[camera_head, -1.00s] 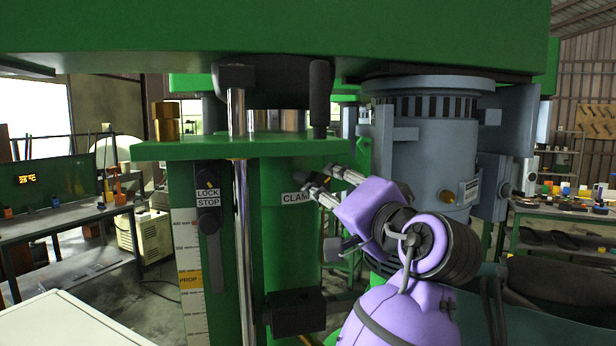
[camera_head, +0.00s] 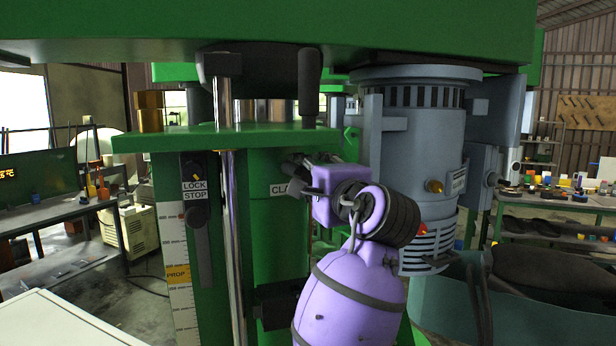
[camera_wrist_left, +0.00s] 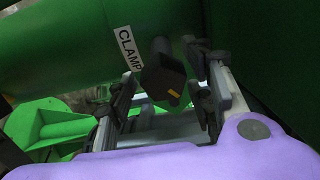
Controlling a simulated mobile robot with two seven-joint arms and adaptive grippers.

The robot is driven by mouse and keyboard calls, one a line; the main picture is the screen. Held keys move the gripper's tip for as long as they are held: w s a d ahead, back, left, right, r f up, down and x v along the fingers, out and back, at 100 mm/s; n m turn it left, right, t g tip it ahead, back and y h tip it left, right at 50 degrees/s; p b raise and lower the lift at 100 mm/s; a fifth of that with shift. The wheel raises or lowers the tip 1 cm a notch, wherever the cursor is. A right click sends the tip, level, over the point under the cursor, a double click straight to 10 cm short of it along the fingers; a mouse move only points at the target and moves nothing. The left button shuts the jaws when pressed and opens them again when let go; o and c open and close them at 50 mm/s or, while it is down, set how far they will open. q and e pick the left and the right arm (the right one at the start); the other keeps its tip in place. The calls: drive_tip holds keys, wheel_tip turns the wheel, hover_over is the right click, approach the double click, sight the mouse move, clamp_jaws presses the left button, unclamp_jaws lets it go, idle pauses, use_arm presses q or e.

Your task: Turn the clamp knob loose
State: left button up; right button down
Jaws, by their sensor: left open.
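The clamp knob (camera_wrist_left: 162,78) is a dark block-like handle with an orange mark, beside the white CLAMP label (camera_wrist_left: 129,48) on the green column. In the left wrist view it sits between the two fingers of my left gripper (camera_wrist_left: 165,82). The fingers stand apart, with no clear grip on it. In the head view, my left gripper (camera_head: 300,164) is beside the green column, and the label (camera_head: 281,190) is partly covered by my purple wrist. The knob cannot be made out there. My right gripper is not in view.
A green plate (camera_head: 225,138) with a brass fitting (camera_head: 149,110) is above the gripper. A grey motor (camera_head: 420,140) stands close to the right of my arm. A LOCK/STOP lever (camera_head: 203,240) and a vertical steel rod (camera_head: 233,220) are to the left.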

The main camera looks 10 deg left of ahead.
use_arm(q)
drive_tip(key=shift+w+a, duration=0.3)
drive_tip(key=shift+w, duration=0.1)
drive_tip(key=shift+c, duration=0.5)
drive_tip(key=c, duration=1)
drive_tip(key=shift+c, duration=0.2)
drive_tip(key=shift+m, duration=0.9)
drive_tip(key=o, duration=1.1)
drive_tip(key=shift+o, duration=0.2)
drive_tip(key=shift+s+d, duration=0.1)
drive_tip(key=shift+s, duration=0.05)
